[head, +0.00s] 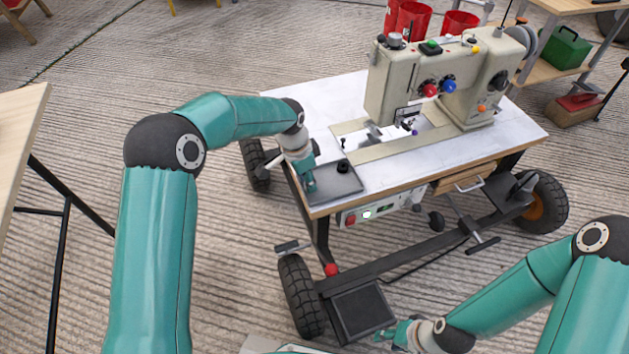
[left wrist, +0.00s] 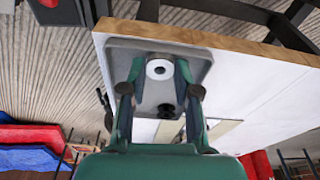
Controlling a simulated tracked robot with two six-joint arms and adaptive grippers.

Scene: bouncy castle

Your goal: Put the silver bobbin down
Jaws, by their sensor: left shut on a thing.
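The silver bobbin (left wrist: 159,69) shows in the left wrist view as a pale disc with a dark centre hole, between the fingers of my left gripper (left wrist: 157,72). My left gripper (head: 309,184) is shut on it, over the left part of the grey tray (head: 338,190) at the table's corner. In the head view the fingers hide the bobbin. I cannot tell whether it touches the tray floor. My right gripper (head: 390,334) is low at the bottom of the head view, away from the table; its jaw opening is unclear.
A small black item (head: 343,166) stands in the tray near its back edge, right of my left gripper. A sewing machine (head: 440,80) occupies the white tabletop (head: 330,100) behind. The front right of the tray is clear.

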